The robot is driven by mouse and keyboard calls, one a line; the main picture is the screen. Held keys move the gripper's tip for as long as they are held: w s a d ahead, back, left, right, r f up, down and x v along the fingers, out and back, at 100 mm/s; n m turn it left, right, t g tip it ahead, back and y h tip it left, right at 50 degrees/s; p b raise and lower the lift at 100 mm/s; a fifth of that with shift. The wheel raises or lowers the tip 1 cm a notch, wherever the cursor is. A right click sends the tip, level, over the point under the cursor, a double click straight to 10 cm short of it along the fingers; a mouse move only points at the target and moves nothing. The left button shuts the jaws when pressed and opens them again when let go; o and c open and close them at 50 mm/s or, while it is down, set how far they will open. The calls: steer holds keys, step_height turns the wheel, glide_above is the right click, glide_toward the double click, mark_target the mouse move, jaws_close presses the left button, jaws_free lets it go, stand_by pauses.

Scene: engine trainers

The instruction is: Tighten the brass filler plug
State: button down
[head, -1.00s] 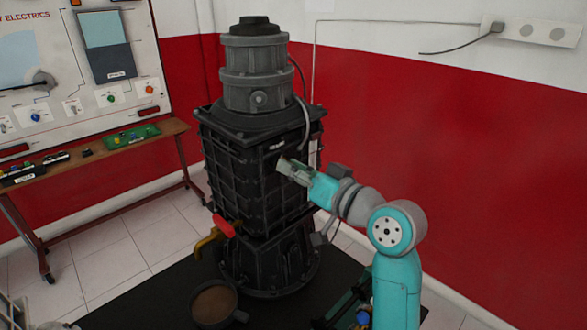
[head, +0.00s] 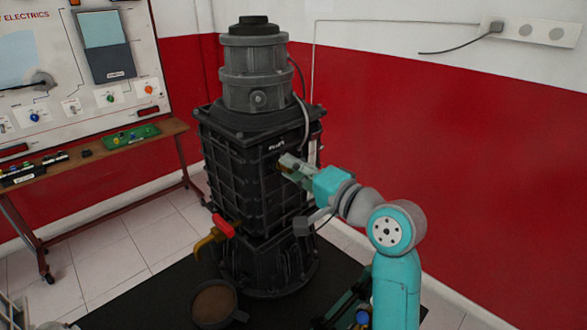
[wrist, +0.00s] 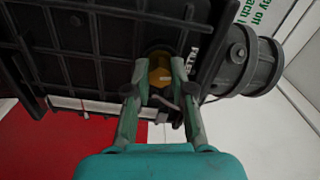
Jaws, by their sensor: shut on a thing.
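The brass filler plug (wrist: 160,72) shows in the wrist view as a yellow-brown round piece in a dark recess in the black ribbed engine housing (wrist: 95,55). My gripper (wrist: 160,80) has one finger on each side of the plug and is shut on it. In the head view my gripper (head: 285,164) reaches the upper right face of the engine housing (head: 250,175). The plug is hidden by the fingers there. I cannot tell from these views how deep the plug sits.
A brass tap with a red handle (head: 222,226) sticks out low on the engine's left. A round pan (head: 214,304) stands below it on the dark mat (head: 150,300). A cable (head: 306,125) hangs near my gripper. A bench (head: 100,165) stands at left.

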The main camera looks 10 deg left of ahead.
steer(key=shift+m, duration=1.2)
steer(key=c, duration=1)
jaws_free()
steer(key=v, duration=1.2)
